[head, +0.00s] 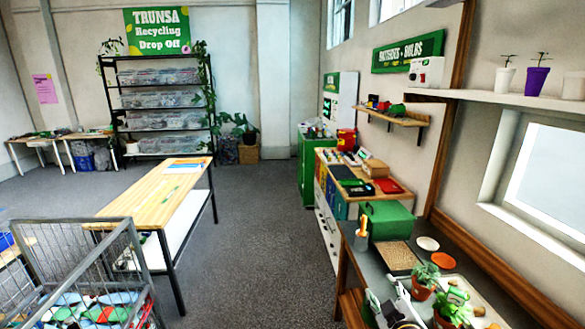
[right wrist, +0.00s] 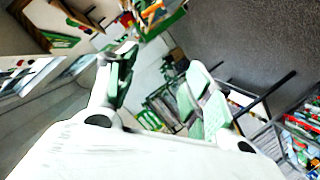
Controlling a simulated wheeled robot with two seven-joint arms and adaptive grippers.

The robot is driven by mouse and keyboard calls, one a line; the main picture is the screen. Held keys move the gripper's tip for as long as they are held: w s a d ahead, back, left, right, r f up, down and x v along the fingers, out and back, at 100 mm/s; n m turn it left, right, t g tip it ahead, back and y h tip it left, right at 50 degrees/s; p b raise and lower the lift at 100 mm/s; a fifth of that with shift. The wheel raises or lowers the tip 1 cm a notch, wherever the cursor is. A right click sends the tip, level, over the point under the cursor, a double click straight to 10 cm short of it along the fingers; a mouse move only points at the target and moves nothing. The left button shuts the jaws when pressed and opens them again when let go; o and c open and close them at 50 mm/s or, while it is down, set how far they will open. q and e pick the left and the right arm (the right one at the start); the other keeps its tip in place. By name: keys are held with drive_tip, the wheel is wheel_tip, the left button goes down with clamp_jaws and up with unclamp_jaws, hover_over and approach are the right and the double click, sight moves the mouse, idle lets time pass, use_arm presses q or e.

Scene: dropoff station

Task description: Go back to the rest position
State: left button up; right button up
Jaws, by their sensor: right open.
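My right gripper (head: 396,300) shows at the bottom edge of the head view, in front of the dark table on the right. In the right wrist view its two fingers with pale green pads stand apart, and the gripper (right wrist: 163,78) is open with nothing between the pads. My left gripper is not in the head view.
A dark table (head: 397,258) on the right holds a green box (head: 389,220), potted plants (head: 425,280) and small dishes. A wire cage cart (head: 93,250) with colourful items stands at lower left. A wooden table (head: 160,193) stands left of centre. Carpet (head: 255,250) between them is clear.

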drive_tip(key=s+a+f+m+g+y, duration=0.1)
drive_tip(key=s+f+m+g, duration=0.2)
drive_tip(key=s+f+g, duration=0.6)
drive_tip(key=s+a+f+m+g, duration=0.1)
drive_tip(key=s+f+m+g, duration=0.1)
drive_tip(key=s+f, duration=0.85)
drive_tip(key=s+f+g+b, duration=0.1)
drive_tip(key=s+f+b, duration=0.15)
drive_tip(key=f, duration=1.55)
drive_tip(key=s+f+g+b, duration=0.1)
drive_tip(key=s+f+b, duration=0.15)
drive_tip(key=f, duration=1.45)
drive_tip(key=s+d+f+b, duration=0.2)
drive_tip(key=s+f, duration=0.9)
drive_tip(key=f, duration=0.1)
drive_tip(key=s+d+f+b, duration=0.2)
drive_tip(key=s+f+b, duration=0.1)
drive_tip(key=s+f, duration=0.7)
wheel_tip(320, 180, down, 3)
drive_tip(key=shift+s+d+f+g, duration=0.1)
drive_tip(key=shift+s+d+g, duration=0.25)
drive_tip(key=shift+s+g, duration=0.05)
drive_tip(key=shift+s, duration=0.1)
